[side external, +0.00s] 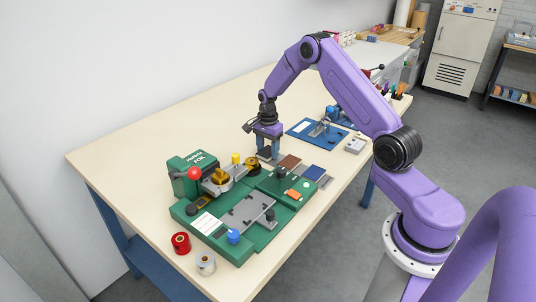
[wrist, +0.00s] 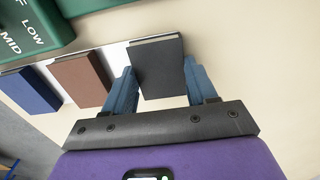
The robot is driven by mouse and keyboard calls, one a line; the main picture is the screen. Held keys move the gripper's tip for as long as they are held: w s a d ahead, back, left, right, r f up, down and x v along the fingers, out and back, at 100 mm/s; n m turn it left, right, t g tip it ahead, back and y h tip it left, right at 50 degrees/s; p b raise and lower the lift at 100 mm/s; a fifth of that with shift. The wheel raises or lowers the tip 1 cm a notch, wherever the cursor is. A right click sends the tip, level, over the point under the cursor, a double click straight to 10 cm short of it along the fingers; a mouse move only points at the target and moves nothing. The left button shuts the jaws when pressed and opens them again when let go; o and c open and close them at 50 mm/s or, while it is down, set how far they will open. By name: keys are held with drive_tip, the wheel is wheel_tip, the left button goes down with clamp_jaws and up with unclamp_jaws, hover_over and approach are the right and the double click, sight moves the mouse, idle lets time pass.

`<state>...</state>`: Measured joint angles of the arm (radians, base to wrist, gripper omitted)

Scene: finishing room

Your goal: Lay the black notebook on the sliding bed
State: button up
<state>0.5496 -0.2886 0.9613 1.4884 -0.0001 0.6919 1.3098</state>
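The black notebook (wrist: 160,68) lies flat between my gripper's two blue fingers in the wrist view. My gripper (wrist: 160,82) has one finger along each side edge of the notebook. The fingers look close to its edges; whether they press on it I cannot tell. In the side view my gripper (side external: 265,147) points down at the far end of the notebook row, partly hiding the black notebook. The sliding bed (side external: 248,211) is the grey plate on the green foil machine (side external: 187,210), nearer the camera. No notebook lies on it.
A brown notebook (side external: 290,161) and a blue notebook (side external: 314,172) lie beside the black one. A lever with a red ball (side external: 194,173) stands up on the machine. Foil rolls (side external: 181,243) stand at the near edge. A blue mat (side external: 305,130) with a tool lies behind.

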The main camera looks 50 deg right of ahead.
drive_tip(key=shift+r, duration=3.75)
drive_tip(key=shift+r, duration=0.3)
wheel_tip(320, 180, up, 6)
hover_over(248, 209)
drive_tip(key=shift+f, duration=5.5)
drive_tip(key=shift+f, duration=0.65)
